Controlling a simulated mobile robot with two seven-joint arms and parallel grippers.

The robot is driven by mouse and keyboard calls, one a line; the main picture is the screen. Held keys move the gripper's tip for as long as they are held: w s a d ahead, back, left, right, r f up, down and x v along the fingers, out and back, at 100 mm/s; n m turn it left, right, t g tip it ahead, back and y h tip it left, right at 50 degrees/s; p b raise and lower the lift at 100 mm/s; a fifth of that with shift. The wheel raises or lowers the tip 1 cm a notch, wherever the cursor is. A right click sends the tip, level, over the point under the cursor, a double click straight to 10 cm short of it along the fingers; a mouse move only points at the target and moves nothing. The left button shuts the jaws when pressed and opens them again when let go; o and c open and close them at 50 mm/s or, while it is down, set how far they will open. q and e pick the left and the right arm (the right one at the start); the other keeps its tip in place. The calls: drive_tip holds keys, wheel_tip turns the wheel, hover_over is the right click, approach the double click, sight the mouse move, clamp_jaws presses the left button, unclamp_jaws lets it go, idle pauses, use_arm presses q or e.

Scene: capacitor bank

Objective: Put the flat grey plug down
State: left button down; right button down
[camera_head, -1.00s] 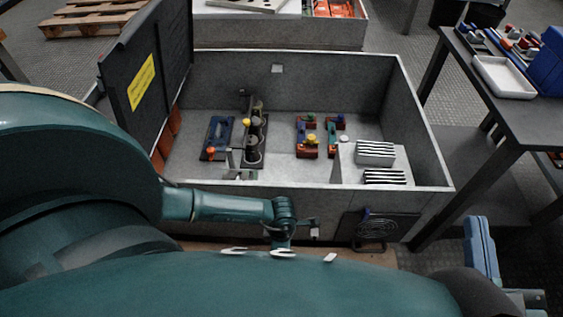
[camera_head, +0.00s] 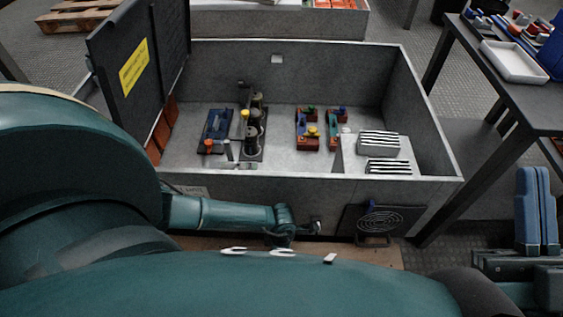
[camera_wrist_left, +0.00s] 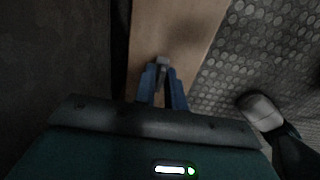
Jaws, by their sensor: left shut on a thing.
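In the left wrist view, my left gripper (camera_wrist_left: 164,84) has its blue fingers shut on the small flat grey plug (camera_wrist_left: 162,61), which shows at the fingertips over a brown board (camera_wrist_left: 175,30). I cannot tell if the plug touches the board. In the head view, my left arm reaches along the front of the grey bin, and its hand end is small and dark; the plug cannot be made out clearly there. My right gripper (camera_head: 537,208) is at the far right edge, its two blue fingers pointing up, side by side and empty.
The grey open-topped bin (camera_head: 430,120) holds dark cylinders, coloured blocks and white striped blocks. Its black lid (camera_head: 135,110) stands open at left. A round-grilled black unit (camera_head: 378,222) stands at the bin's front. A dark table (camera_head: 520,105) with a white tray (camera_head: 514,62) is at right.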

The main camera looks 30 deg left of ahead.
use_arm(q)
drive_tip(key=shift+f, duration=0.4)
drive_tip(key=c, duration=1.5)
unclamp_jaws()
use_arm(e)
drive_tip(key=shift+s+r+n+y, duration=0.1)
drive_tip(key=shift+r+n+y, duration=0.35)
drive_tip(key=shift+n+y, duration=0.05)
use_arm(q)
drive_tip(key=shift+o, duration=0.2)
drive_tip(key=shift+r, duration=0.1)
